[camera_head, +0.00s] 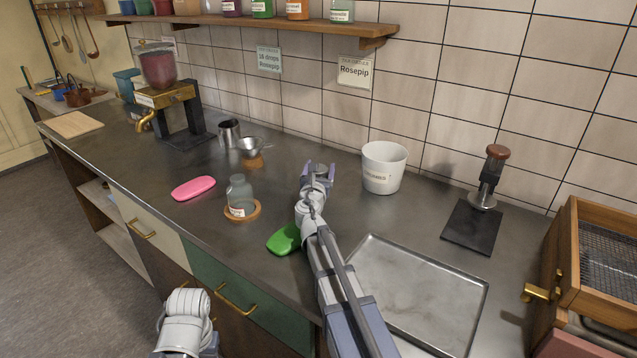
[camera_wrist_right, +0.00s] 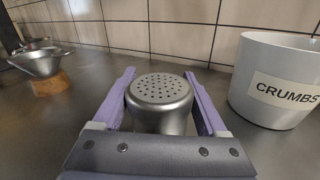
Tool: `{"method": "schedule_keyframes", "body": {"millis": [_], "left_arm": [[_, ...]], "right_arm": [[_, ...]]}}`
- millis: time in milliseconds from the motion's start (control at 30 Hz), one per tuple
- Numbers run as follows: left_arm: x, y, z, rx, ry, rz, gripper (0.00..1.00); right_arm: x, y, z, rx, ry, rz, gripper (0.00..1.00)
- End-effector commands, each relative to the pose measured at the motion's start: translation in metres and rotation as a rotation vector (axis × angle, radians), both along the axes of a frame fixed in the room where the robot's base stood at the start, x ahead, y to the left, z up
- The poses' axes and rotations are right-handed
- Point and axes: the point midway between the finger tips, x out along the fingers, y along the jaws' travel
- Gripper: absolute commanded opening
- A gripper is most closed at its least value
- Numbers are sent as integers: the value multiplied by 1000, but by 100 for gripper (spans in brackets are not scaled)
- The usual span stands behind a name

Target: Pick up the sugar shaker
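The sugar shaker (camera_wrist_right: 160,100) is a metal cylinder with a domed, perforated top, standing upright on the counter. In the head view it shows only partly (camera_head: 320,171), with my right arm in front of it. My right gripper (camera_wrist_right: 160,88) has its two purple fingers on either side of the shaker, and it also shows in the head view (camera_head: 319,168). The fingers look spread, with a narrow gap beside the shaker's body; contact is hard to judge. Part of my left arm shows at the bottom of the head view, but its gripper fingers do not.
A white crumbs bucket (camera_head: 383,168) stands right of the shaker. A strainer (camera_head: 250,146) and metal cup (camera_head: 229,133) are left. A glass jar (camera_head: 240,194), pink object (camera_head: 193,188), green object (camera_head: 284,239) and metal tray (camera_head: 452,289) lie nearer.

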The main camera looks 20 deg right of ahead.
Motion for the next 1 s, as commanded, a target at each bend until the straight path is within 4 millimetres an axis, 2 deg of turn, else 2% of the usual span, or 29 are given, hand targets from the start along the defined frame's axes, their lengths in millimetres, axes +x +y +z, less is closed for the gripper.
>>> {"method": "schedule_keyframes", "body": {"millis": [67,567,833,1000], "left_arm": [[0,0,0,0,0,0,50],[0,0,0,0,0,0,50],[0,0,1,0,0,0,50],[0,0,8,0,0,0,50]], "right_arm": [[0,0,0,0,0,0,65],[0,0,0,0,0,0,9],[0,0,1,0,0,0,7],[0,0,8,0,0,0,7]]}}
